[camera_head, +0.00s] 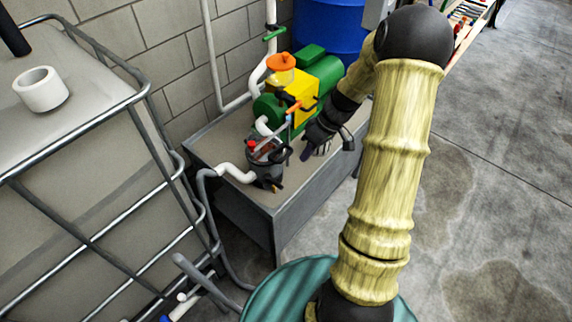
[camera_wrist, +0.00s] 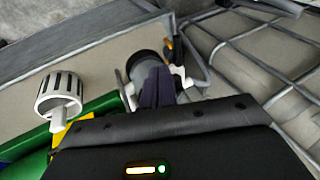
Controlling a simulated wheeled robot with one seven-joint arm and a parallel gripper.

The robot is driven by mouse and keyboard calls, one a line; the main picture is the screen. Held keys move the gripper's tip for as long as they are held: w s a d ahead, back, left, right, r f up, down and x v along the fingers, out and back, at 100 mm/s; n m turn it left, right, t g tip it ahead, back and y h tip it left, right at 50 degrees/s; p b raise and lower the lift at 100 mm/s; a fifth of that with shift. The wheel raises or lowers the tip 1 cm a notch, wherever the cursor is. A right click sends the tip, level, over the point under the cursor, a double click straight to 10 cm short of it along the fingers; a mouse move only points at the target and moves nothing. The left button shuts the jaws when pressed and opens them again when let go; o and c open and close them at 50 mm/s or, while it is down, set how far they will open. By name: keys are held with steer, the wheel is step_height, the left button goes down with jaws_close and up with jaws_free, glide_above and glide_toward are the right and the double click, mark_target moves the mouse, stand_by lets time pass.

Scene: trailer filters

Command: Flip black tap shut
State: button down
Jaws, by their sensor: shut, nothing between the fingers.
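A dark grey filter pot (camera_head: 265,172) with a red knob (camera_head: 252,144) stands at the near end of the grey bench. A small dark part with an orange bit (camera_head: 277,186) sits low on its front and may be the black tap; its lever position is too small to tell. My gripper (camera_head: 306,154) is shut and empty, just right of the pot, pointing down towards it. In the wrist view my dark purple fingers (camera_wrist: 157,88) are together, in front of the dark pot (camera_wrist: 146,62), which they partly hide. An orange and black bit (camera_wrist: 169,47) shows beside the pot there.
A green and yellow pump (camera_head: 305,88) with an orange cap stands behind on the bench (camera_head: 235,200). White pipes run beside it. A white slotted cylinder (camera_wrist: 60,95) is close to my gripper. A caged tank (camera_head: 90,150) stands left, a blue barrel (camera_head: 328,28) behind.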

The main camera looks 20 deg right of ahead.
mark_target(274, 181)
steer(key=shift+w+d+r+n+t+y+p, duration=0.2)
steer(key=shift+w+d+n+y+p, duration=0.1)
steer(key=shift+w+d+y, duration=0.25)
steer(key=shift+w+d+r+n+t+y+p, duration=0.15)
steer(key=shift+w+d+n+y+p, duration=0.2)
steer(key=shift+d, duration=0.35)
steer(key=shift+f, duration=0.1)
steer(key=s+a+r+x, duration=0.1)
steer(key=x, duration=1.1)
steer(key=shift+s+a, duration=0.45)
steer(key=shift+s, duration=0.05)
steer(key=shift+w+d+f+m+b, duration=0.15)
steer(key=shift+m+b, duration=0.1)
steer(key=shift+b, duration=0.15)
